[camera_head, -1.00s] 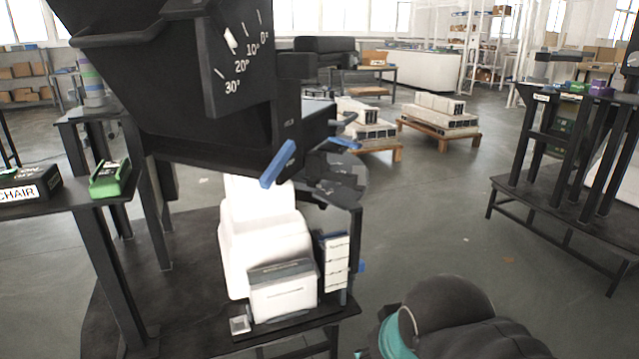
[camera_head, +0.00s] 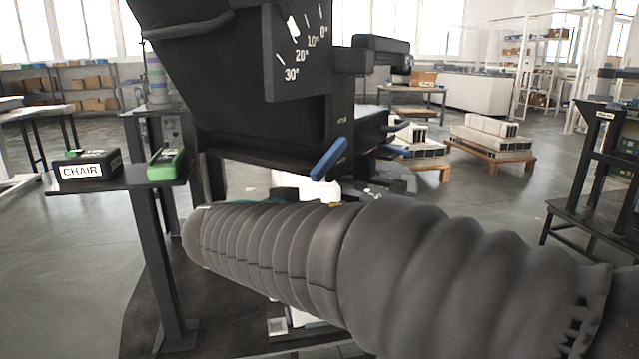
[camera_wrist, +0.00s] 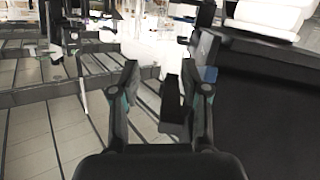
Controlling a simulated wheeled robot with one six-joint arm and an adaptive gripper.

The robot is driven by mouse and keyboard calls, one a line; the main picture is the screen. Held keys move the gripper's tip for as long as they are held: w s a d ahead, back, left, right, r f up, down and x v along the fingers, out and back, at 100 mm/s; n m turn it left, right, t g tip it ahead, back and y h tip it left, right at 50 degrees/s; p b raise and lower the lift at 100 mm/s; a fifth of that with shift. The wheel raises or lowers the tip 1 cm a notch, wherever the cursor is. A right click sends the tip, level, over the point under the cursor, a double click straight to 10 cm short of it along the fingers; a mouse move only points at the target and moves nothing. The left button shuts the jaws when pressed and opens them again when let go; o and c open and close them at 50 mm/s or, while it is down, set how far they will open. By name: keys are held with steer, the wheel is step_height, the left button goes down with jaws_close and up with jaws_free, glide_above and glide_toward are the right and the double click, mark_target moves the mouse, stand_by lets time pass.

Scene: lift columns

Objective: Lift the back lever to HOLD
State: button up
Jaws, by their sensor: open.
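A blue lever (camera_head: 328,158) slants off the side of the dark seat-like unit (camera_head: 225,95), under its angle scale. A smaller blue handle (camera_head: 396,150) shows further right. I cannot tell from the picture which is the back lever, and the small lettering beside them is too blurred to read. My gripper (camera_wrist: 161,75) is open in the wrist view, with a dark piece showing between and behind its fingers. A blue piece (camera_wrist: 209,74) shows right beside the right finger; contact cannot be told. In the head view my arm hides the gripper.
A stand at left carries a box marked CHAIR (camera_head: 88,166) and a green device (camera_head: 166,163). A dark rack (camera_head: 598,150) stands at right. Pallets with pale blocks (camera_head: 490,138) lie behind on open floor. In the wrist view a dark panel (camera_wrist: 270,95) fills the right side.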

mark_target(313, 176)
steer(key=w+a+r+t, duration=0.1)
steer(key=a+r+t, duration=0.15)
steer(key=a, duration=0.55)
steer(key=shift+m+t, duration=0.35)
steer(key=shift+m, duration=0.05)
steer(key=x, duration=0.8)
steer(key=p+x, duration=0.1)
steer(key=x, duration=0.4)
steer(key=shift+w+a+f, duration=0.1)
steer(key=shift+w+f, duration=0.15)
steer(key=shift+f, duration=0.1)
jaws_close()
